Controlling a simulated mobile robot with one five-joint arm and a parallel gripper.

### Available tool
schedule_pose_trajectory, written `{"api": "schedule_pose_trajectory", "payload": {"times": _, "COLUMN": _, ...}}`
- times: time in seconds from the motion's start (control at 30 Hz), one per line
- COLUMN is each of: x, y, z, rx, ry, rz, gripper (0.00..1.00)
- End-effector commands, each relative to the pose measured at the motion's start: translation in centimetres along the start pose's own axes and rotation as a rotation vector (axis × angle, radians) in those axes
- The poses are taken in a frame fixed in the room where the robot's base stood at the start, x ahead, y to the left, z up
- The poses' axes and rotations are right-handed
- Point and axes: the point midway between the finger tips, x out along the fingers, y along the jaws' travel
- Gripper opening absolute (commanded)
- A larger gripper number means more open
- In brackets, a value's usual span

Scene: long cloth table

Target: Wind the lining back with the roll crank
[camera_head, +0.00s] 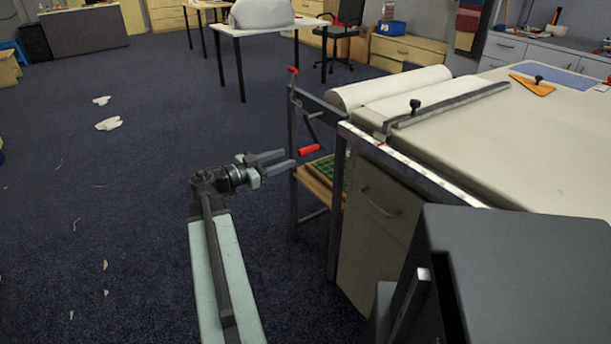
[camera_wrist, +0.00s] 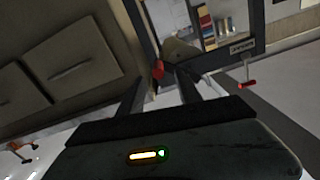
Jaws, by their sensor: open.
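The roll crank has a red grip (camera_head: 309,150) on a dark arm, on the metal frame at the table's left end. My gripper (camera_head: 289,159) is open and empty, its fingers pointing right, with their tips just left of the grip. No contact shows. In the wrist view a red piece (camera_wrist: 158,68) appears between and beyond my open fingers (camera_wrist: 161,85). A second red-ended lever (camera_wrist: 247,85) is to the right; I cannot tell which is the crank grip. A pale roll (camera_head: 390,88), likely the lining, lies across the table's far end.
A red knob (camera_head: 293,70) tops the frame post. A clamp bar (camera_head: 450,104) crosses the pale table top (camera_head: 520,160). An orange tool (camera_head: 533,86) lies farther right. A shelf with a green-topped item (camera_head: 325,172) is under the frame. Carpet left of my arm is mostly open, with scattered scraps.

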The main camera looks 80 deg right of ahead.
Motion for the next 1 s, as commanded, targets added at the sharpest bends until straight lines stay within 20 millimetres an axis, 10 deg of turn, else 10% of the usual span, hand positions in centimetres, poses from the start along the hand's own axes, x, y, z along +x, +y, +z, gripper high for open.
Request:
{"api": "schedule_pose_trajectory", "payload": {"times": 0.6, "x": 7.8, "y": 0.5, "z": -0.6, "rx": 0.025, "ry": 0.029, "rz": 0.013, "gripper": 0.41}}
{"api": "schedule_pose_trajectory", "payload": {"times": 1.0, "x": 8.9, "y": 0.6, "z": -0.6, "rx": 0.025, "ry": 0.028, "rz": 0.011, "gripper": 0.36}}
